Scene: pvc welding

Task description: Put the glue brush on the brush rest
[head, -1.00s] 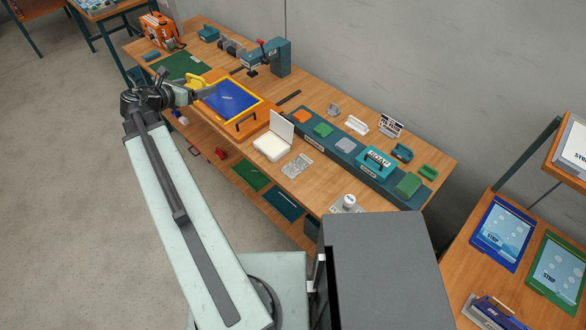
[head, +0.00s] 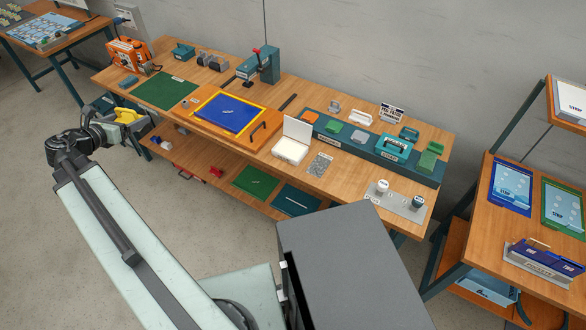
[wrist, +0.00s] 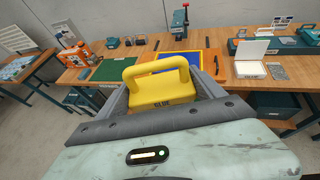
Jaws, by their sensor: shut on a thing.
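The glue brush is a yellow block with an arched handle marked GLUE (wrist: 163,95). My gripper (wrist: 165,105) is shut on it, with a jaw on each side. In the head view the yellow brush (head: 128,116) is at my gripper (head: 126,120), held in the air off the bench's front left side. I cannot tell for certain which item is the brush rest.
The wooden bench (head: 330,185) holds a green mat (head: 164,90), an orange tray with a blue panel (head: 229,112), a white open box (head: 291,150) and a teal rack (head: 375,150). A press (head: 262,65) stands behind. Open floor lies at left. Another table is at right.

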